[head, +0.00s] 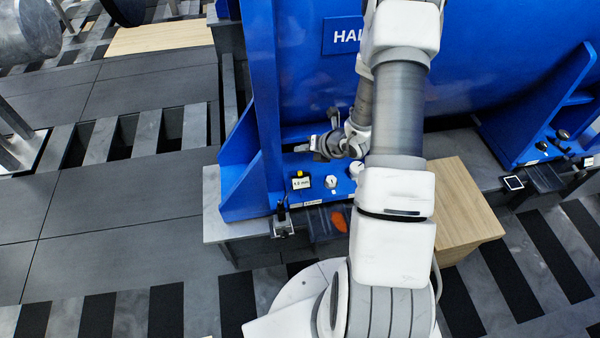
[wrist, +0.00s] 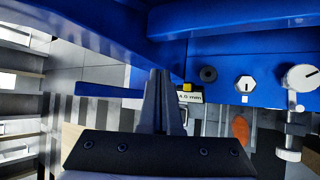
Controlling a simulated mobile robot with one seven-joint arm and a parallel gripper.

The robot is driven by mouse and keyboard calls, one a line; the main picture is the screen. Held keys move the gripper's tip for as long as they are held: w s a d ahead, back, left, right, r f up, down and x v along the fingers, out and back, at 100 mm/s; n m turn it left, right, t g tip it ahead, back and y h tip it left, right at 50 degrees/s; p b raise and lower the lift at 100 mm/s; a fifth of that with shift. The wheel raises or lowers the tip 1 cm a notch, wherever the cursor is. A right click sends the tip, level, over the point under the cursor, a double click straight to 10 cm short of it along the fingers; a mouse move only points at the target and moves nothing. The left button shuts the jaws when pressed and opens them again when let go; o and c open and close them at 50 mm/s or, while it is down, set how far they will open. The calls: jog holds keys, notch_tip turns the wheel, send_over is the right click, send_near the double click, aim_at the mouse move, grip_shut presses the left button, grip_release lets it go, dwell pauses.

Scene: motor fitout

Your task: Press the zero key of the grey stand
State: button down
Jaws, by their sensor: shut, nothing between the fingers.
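My gripper (head: 322,147) hangs over the blue base plate in the head view, partly hidden by my arm. In the wrist view its fingers (wrist: 159,88) are shut and empty, pointing at the blue frame. A small block with a yellow top and an "mm" label (head: 301,183) stands on the plate; it also shows just right of the fingertips in the wrist view (wrist: 191,97). A small grey stand with a black top (head: 283,222) is at the plate's front left edge. I cannot tell which part is the zero key.
A white hexagonal knob (wrist: 244,84), a black round part (wrist: 208,74) and a white dial (wrist: 301,77) line the plate, with a silver clamp (wrist: 290,138) below the dial. An orange piece (head: 339,222) lies in front. The big blue motor housing (head: 480,60) fills the back.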

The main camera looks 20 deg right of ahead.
notch_tip(320, 180, down, 8)
jog(key=b, duration=0.6)
jog(key=shift+f, duration=0.15)
dwell(1.6)
jog(key=shift+f+b, duration=0.3)
jog(key=shift+b, duration=0.15)
jog(key=shift+f+b, duration=0.45)
jog(key=shift+f, duration=0.05)
dwell(0.4)
jog(key=shift+r, duration=0.15)
jog(key=shift+r+p, duration=0.6)
jog(key=shift+r, duration=0.15)
notch_tip(320, 180, up, 5)
jog(key=p, duration=0.3)
jog(key=shift+p, duration=0.35)
